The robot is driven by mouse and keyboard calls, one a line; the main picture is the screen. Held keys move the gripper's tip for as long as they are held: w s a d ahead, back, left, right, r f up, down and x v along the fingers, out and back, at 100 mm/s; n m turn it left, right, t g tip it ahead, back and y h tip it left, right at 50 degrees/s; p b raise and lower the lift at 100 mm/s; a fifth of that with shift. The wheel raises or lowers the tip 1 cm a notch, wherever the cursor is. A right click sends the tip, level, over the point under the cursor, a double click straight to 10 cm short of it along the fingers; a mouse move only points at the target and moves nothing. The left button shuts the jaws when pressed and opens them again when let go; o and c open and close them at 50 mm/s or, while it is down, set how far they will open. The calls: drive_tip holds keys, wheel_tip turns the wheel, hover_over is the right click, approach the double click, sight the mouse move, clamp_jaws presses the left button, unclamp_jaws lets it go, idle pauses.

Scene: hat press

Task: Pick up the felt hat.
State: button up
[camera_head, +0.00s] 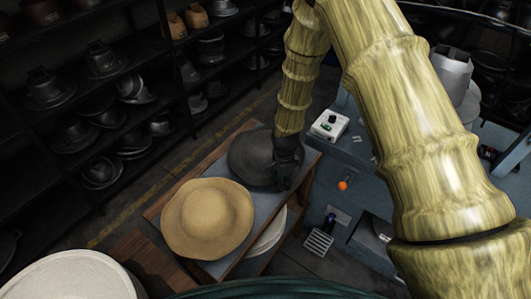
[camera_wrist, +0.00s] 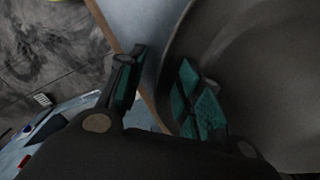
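A dark grey hat (camera_head: 252,158), which looks like felt, lies on the far part of a small wooden-edged table (camera_head: 268,201). In the wrist view the same grey hat (camera_wrist: 260,60) fills the right side, its brim edge near the middle. My gripper (camera_head: 284,178) is at the right side of the grey hat, pointing down. In the wrist view my gripper (camera_wrist: 163,62) has its fingers apart, one over the table edge side and one in front of the brim. I cannot tell whether either finger touches the hat.
A tan hat (camera_head: 207,218) lies on the near part of the table, close to the grey one. Pale hats (camera_head: 268,236) sit on a lower level. A white round form (camera_head: 72,278) is at bottom left. Blue machinery (camera_head: 375,190) stands right; shelves of hat forms (camera_head: 105,110) stand left.

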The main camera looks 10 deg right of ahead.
drive_tip(key=shift+f, duration=0.3)
drive_tip(key=shift+c, duration=0.2)
clamp_jaws()
drive_tip(key=shift+r, duration=0.15)
